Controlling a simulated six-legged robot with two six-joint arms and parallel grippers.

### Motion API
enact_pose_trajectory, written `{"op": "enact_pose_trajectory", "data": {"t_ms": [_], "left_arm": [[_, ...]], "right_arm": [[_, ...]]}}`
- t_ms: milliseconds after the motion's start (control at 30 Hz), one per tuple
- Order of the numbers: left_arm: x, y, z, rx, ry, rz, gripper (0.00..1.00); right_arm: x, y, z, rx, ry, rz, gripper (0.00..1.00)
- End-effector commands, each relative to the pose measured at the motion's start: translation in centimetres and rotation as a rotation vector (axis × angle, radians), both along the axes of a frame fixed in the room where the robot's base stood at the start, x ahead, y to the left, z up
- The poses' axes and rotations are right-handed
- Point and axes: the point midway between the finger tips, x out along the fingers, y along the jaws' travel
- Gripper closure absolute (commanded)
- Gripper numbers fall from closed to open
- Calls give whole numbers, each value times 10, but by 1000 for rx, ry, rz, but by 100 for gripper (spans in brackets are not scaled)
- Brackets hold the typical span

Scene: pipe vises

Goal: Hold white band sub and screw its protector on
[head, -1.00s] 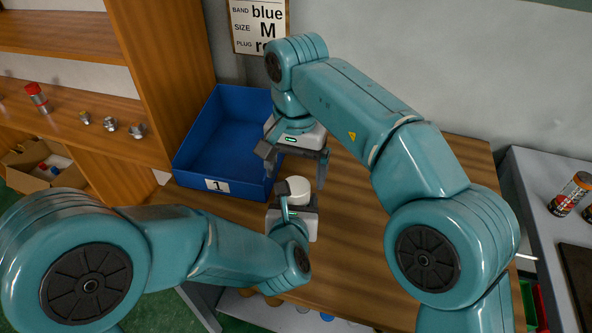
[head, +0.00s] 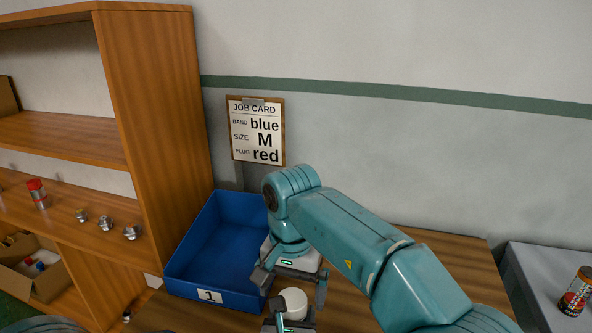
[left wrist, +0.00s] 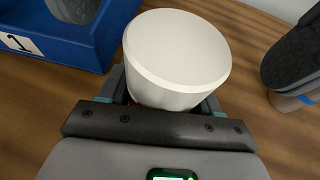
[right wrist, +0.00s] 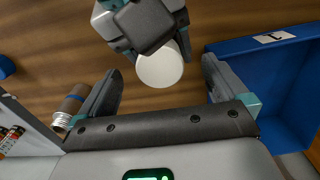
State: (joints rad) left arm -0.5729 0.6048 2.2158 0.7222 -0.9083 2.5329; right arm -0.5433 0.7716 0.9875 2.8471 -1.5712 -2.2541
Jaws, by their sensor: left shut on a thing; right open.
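My left gripper (head: 288,322) is shut on a white round piece (left wrist: 177,58), a short cylinder with a flat face, held above the wooden table. That piece also shows in the head view (head: 293,303) and the right wrist view (right wrist: 162,68). I cannot tell whether it is the sub or its protector; no separate band shows on it. My right gripper (right wrist: 160,85) is open and empty, its fingers apart, close above the white piece and apart from it. A brownish cylinder with a pale end (right wrist: 62,122) and what seems a blue band stands beyond one right finger, partly hidden.
A blue bin (head: 190,268) labelled 1 stands left of the grippers. A job card (head: 256,131) hangs on the wall. A grey bench (head: 530,262) with an orange-black can (head: 577,292) is at right.

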Motion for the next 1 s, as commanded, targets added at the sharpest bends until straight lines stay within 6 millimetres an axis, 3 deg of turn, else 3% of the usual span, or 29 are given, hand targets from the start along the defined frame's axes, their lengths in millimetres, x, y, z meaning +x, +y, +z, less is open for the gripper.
{"op": "enact_pose_trajectory", "data": {"t_ms": [200,433,1000], "left_arm": [[0,0,0,0,-1,0,100],[0,0,0,0,-2,0,100],[0,0,0,0,-2,0,100]], "right_arm": [[1,1,32,1,0,1,0],[0,1,55,0,0,2,0],[-1,-1,-27,-3,5,2,0]]}}
